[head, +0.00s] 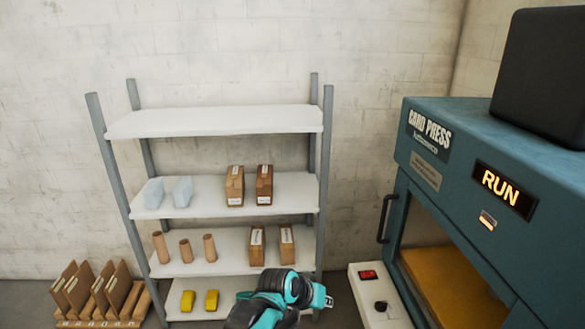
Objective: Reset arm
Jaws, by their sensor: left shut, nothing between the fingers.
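My left gripper (322,299) is in the lower middle of the head view, at the end of a teal and black arm. It is shut and holds nothing. It shows in front of the lower right part of the shelf rack and points right toward the press. The teal card press (425,197) stands on the right, with a lit RUN display (504,190). A small white control box (373,291) with a red switch and a black knob sits at its left side. My right gripper is not in view.
A white shelf rack (215,121) stands at the wall. It holds pale blue blocks (182,191), brown boxes (235,186), brown cylinders (186,250) and yellow items (211,300). Brown packages (117,288) stand in a wooden rack at lower left. A black box (545,75) sits on the press.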

